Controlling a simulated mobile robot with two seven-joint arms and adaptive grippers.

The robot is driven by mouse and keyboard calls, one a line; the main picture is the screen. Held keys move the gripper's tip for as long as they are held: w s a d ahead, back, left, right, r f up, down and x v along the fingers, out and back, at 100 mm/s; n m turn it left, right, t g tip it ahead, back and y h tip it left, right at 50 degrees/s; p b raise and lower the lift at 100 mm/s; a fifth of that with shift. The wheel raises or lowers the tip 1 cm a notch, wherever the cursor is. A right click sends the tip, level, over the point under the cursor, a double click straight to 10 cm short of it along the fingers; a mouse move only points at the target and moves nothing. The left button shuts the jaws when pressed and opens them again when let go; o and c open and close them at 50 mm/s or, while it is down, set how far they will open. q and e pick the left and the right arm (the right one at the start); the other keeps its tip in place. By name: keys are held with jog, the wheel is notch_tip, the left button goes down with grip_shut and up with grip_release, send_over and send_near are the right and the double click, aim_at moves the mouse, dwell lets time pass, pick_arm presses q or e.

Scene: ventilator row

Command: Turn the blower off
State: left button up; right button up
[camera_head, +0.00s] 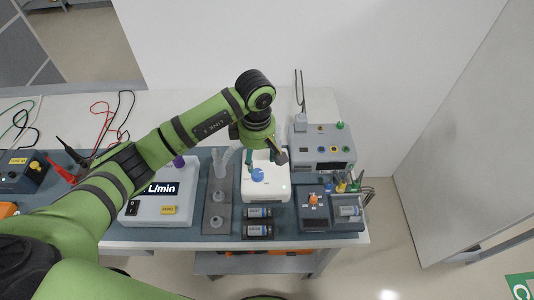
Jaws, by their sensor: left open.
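A white box (279,187) with a blue knob (257,174) on top stands on the blue-grey mat near the middle of the bench. It may be the blower, but I see no readable label on it. A small green light shows near its right front edge. My left gripper (266,157) is open, pointing down over the back part of this box, behind the blue knob. Its wrist hides the box's back edge. I cannot tell whether the fingers touch the box. My right gripper is not in view.
A pale box (148,209) marked L/min, with a black rocker switch (132,208), stands left, partly behind my arm. A grey unit (318,160) with knobs stands back right. Two dark cylinders (259,221) lie in front of the white box. An orange-knobbed dark unit (313,220) is front right.

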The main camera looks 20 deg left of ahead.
aim_at(257, 173)
pick_arm(q)
jog(key=f, duration=0.1)
jog(key=s+f+p, duration=0.1)
jog(key=f, duration=0.1)
jog(key=shift+s+a+f, duration=0.15)
jog(key=shift+s+f, duration=0.1)
jog(key=shift+w+f+p, duration=0.25)
jog(key=shift+f+p, duration=0.1)
jog(key=shift+f, duration=0.75)
jog(key=shift+w+f, duration=0.1)
jog(key=shift+f, duration=0.3)
jog(key=c, duration=1.1)
jog(key=shift+c, duration=0.3)
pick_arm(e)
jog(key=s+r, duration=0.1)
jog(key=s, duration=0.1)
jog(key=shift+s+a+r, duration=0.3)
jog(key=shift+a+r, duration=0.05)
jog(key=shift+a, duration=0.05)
